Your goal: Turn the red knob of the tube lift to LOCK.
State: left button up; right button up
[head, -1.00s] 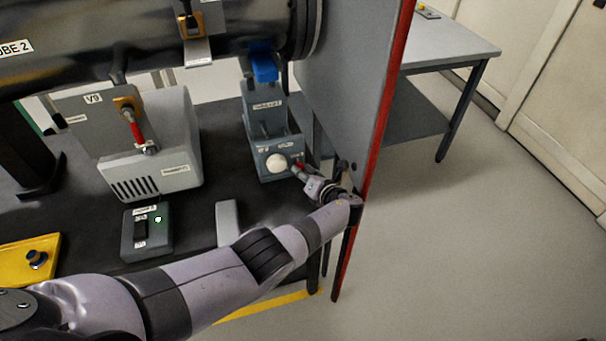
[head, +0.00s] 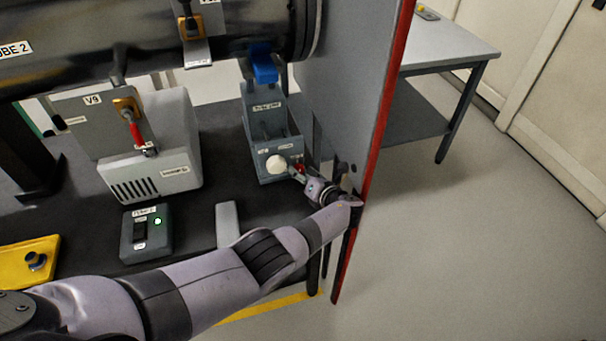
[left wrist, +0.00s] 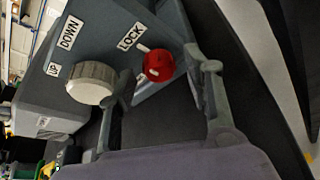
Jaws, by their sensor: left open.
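The tube lift (head: 268,125) is a grey unit under the big tube, with a blue cradle on top. Its red knob (left wrist: 158,65) is on the front panel, beside the LOCK label (left wrist: 131,36). A pale tab shows at the knob's upper left edge, towards LOCK, and a white mark on its face; I cannot tell its exact setting. A second label below it is partly hidden. In the head view the red knob (head: 300,168) is small and partly covered. My left gripper (left wrist: 164,82) is open, its fingers spread on either side of the red knob, with gaps visible. My right gripper is not in view.
A large white knob (left wrist: 92,82) with UP and DOWN labels is close to one left finger. A grey panel with a red edge (head: 378,110) stands just right of my wrist. A grey pump-like box (head: 155,175) and a switch box (head: 147,235) stand left on the dark table.

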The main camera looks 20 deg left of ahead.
pick_arm(q)
jog(key=shift+v, duration=3.75)
